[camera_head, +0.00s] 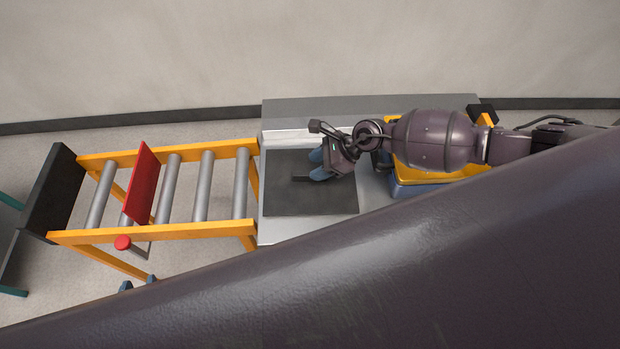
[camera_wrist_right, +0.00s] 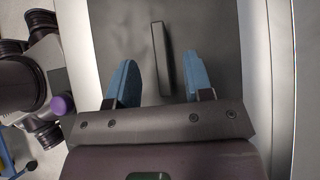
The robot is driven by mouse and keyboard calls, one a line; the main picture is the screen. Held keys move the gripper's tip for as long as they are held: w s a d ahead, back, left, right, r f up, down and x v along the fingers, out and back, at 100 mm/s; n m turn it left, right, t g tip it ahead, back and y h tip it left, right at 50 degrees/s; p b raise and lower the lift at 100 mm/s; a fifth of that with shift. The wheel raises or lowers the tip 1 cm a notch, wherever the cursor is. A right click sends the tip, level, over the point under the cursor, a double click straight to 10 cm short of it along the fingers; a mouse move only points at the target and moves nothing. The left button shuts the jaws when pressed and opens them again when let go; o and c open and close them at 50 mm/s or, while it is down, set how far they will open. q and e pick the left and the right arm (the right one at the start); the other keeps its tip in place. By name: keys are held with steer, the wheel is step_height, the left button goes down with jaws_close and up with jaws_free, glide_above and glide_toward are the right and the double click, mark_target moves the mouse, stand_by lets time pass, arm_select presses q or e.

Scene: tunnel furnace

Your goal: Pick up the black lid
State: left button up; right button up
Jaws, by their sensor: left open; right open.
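The black lid (camera_head: 310,200) is a flat dark square plate lying level on the grey furnace. Its bar handle (camera_head: 301,179) stands near its middle. My right gripper (camera_head: 318,164) is open and empty over the lid, with its blue fingertips close to the handle. In the right wrist view, the lid (camera_wrist_right: 215,40) fills the middle, and its handle (camera_wrist_right: 160,58) appears between the two spread fingers of my right gripper (camera_wrist_right: 159,78). Their height above the lid is hard to tell. My left gripper (camera_head: 138,282) shows only two blue fingertips, spread apart near the floor; my own arm hides the rest.
A yellow roller conveyor (camera_head: 180,235) adjoins the furnace (camera_head: 300,110) on the left. A red plate (camera_head: 142,183) stands across its rollers, and a black panel (camera_head: 52,190) is at its far end. A curved wall (camera_head: 300,50) runs behind. My large arm link covers the foreground.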

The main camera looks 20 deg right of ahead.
mark_target(303, 173)
steer(key=shift+x, duration=2.55)
jaws_close()
